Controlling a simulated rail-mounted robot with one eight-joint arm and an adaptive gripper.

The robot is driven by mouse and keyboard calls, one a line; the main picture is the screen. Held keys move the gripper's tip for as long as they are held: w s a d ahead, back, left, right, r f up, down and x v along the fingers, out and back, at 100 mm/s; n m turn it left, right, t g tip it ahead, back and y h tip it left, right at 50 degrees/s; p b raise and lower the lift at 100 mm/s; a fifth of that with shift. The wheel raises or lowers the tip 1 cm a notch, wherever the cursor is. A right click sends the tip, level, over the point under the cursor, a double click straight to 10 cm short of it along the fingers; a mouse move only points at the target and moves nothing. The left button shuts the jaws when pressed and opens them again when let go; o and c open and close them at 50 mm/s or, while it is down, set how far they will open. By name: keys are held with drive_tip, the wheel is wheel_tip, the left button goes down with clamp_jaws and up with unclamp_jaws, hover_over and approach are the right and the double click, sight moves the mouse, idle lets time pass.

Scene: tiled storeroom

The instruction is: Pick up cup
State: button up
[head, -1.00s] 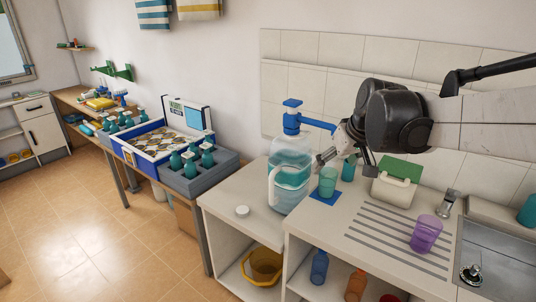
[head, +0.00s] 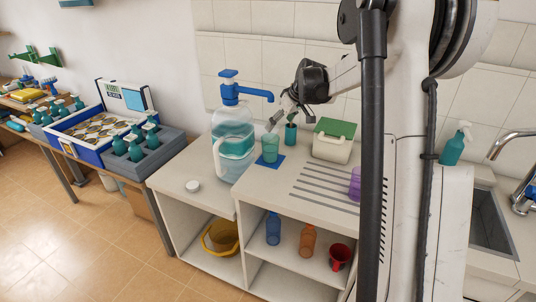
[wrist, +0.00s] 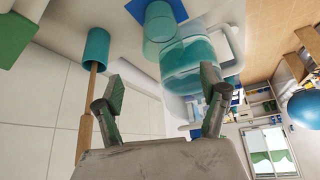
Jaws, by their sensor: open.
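A translucent teal cup (head: 270,148) stands upright on a small blue mat (head: 263,165) on the counter, beside the water jug. My gripper (head: 280,119) is open and empty. In the head view its fingers hang just above and behind this cup, apart from it. In the wrist view, which looks upside down, the fingers (wrist: 162,84) are spread and the translucent teal cup (wrist: 160,24) is at the top, beyond them. A darker teal cup (head: 290,135) stands behind; a wooden handle (wrist: 88,105) sticks out of it in the wrist view. A purple cup (head: 355,185) is partly hidden by my column.
A large water jug (head: 232,143) with a blue pump tap (head: 250,92) stands close left of the cup. A white box with a green lid (head: 333,142) is to the right. A red mug (head: 340,257) and bottles are on the shelf below.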

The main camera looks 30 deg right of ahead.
sight(268, 143)
drive_tip(key=shift+s+a+p+x, duration=0.1)
drive_tip(key=shift+p+x, duration=0.05)
drive_tip(key=shift+x, duration=2.05)
drive_tip(key=shift+s+a+p+x, duration=0.1)
drive_tip(key=shift+x, duration=2.1)
drive_tip(key=shift+s+a+p+x, duration=0.1)
drive_tip(key=shift+s+p+x, duration=0.05)
drive_tip(key=shift+x, duration=2.05)
drive_tip(key=shift+f, duration=0.1)
drive_tip(key=c, duration=1.6)
drive_tip(key=shift+o, duration=0.2)
